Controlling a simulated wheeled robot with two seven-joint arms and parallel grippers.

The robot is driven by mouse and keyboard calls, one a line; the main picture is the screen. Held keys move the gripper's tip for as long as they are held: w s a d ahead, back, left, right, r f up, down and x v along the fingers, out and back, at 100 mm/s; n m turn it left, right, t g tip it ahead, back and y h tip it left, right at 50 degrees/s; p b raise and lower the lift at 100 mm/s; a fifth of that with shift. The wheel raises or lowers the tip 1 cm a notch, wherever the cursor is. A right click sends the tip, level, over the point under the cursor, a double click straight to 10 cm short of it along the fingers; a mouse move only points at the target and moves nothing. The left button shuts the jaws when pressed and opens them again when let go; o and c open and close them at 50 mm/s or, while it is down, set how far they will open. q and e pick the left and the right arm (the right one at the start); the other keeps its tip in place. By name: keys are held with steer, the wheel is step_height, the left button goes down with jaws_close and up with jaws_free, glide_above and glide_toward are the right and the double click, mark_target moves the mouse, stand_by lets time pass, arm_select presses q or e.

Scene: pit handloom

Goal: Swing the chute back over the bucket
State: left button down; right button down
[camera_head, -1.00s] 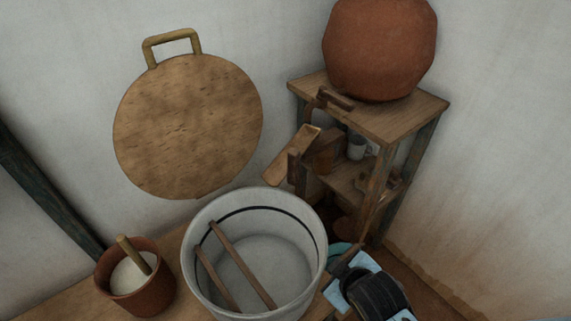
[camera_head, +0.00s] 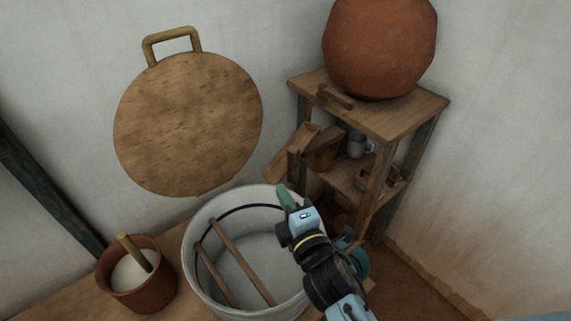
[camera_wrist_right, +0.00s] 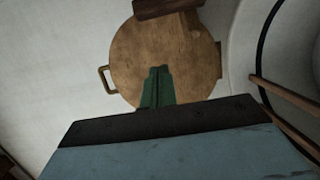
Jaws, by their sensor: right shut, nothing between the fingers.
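The wooden chute (camera_head: 290,154) is a trough slanting from the shelf stand down to the left, its low end just beyond the bucket's back rim. The grey-white bucket (camera_head: 205,222) has two wooden slats across its mouth. My right gripper (camera_head: 282,190), with green fingers, is shut and empty above the bucket's back right rim, just below the chute's low end in the head view. In the right wrist view its fingers (camera_wrist_right: 157,84) point up the picture, and a dark wooden piece at the top edge may be the chute. My left gripper is not in view.
The wooden shelf stand (camera_head: 372,115) carries a large clay pot (camera_head: 380,45) and holds a cup (camera_head: 356,146). A round wooden board (camera_head: 188,125) is at the wall. A clay pot of white stuff (camera_head: 150,290) stands left of the bucket. Bare floor lies right.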

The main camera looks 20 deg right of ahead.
steer(key=shift+w, duration=0.1)
